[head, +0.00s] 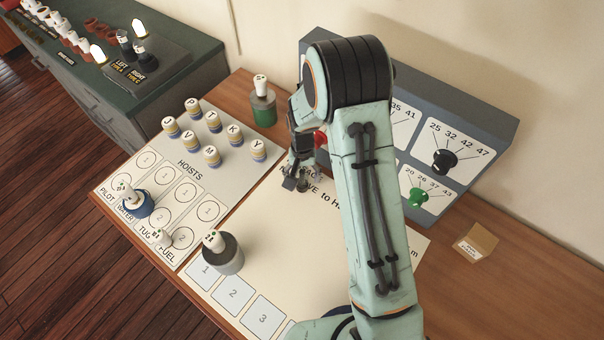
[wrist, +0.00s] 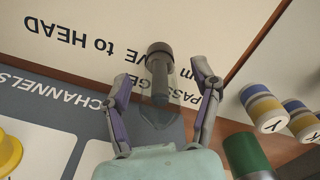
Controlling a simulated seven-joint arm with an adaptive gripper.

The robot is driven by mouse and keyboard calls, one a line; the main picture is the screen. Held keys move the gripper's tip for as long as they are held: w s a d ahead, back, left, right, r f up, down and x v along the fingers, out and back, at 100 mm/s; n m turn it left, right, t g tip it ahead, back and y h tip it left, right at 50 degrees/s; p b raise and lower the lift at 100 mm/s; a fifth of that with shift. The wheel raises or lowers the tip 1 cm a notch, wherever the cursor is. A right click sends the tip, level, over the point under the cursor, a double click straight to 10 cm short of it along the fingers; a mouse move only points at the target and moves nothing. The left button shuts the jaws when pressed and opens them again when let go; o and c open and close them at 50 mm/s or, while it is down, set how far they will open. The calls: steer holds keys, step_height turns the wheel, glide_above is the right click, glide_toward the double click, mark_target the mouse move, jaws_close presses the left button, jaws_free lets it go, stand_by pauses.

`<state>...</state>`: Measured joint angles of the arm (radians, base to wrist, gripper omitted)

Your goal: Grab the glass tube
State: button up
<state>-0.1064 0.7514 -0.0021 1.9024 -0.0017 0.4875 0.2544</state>
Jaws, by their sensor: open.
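The glass tube (wrist: 160,95) is a clear, see-through cylinder with a dark brown cap at its end. In the wrist view it lies between the two fingers of my gripper (wrist: 162,74), with a gap on each side. My gripper is open; its fingers flank the tube without visibly closing on it. In the head view my gripper (head: 297,184) is low over the white board, close to the upright dial panel. My arm and the fingers hide most of the tube there.
The dial panel (head: 400,95) stands behind, with black and green knobs. To the left are several striped cylinders (head: 212,156) on the hoists board (head: 190,188) and a green-based cylinder (head: 263,108). A grey cylinder (head: 225,258) stands at the front. A small box (head: 477,243) lies right.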

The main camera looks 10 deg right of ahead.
steer(key=shift+f, duration=0.4)
jaws_close()
steer(key=shift+r, duration=0.15)
